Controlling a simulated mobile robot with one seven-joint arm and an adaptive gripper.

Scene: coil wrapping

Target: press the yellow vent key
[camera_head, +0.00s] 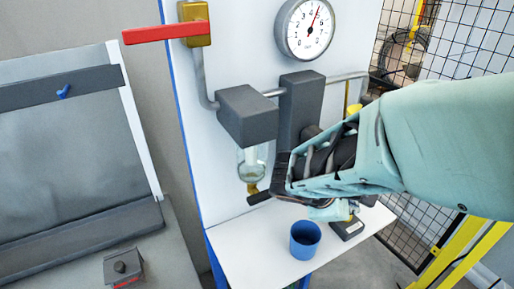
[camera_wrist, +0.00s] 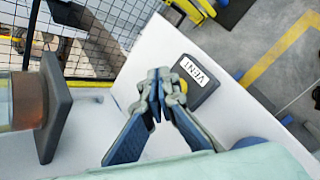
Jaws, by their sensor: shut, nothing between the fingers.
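The vent box, a small dark block with a white VENT label, sits on the white shelf in the wrist view (camera_wrist: 201,88) and at the shelf's right in the head view (camera_head: 347,230). A small part of the yellow vent key (camera_wrist: 183,86) shows on it, close beside my fingertips; the rest is hidden behind them. My gripper (camera_wrist: 159,78) is shut and empty, with its fingertips over the box's near edge. I cannot tell whether they touch the key. In the head view, my arm hides much of the area around the box.
A blue cup (camera_head: 305,239) stands on the white shelf (camera_head: 250,245) left of the box. A sight glass (camera_head: 251,165), grey pipe blocks (camera_head: 247,115), a red-handled valve (camera_head: 165,32) and a gauge (camera_head: 305,28) are on the panel. A black mesh fence (camera_head: 462,45) stands at right.

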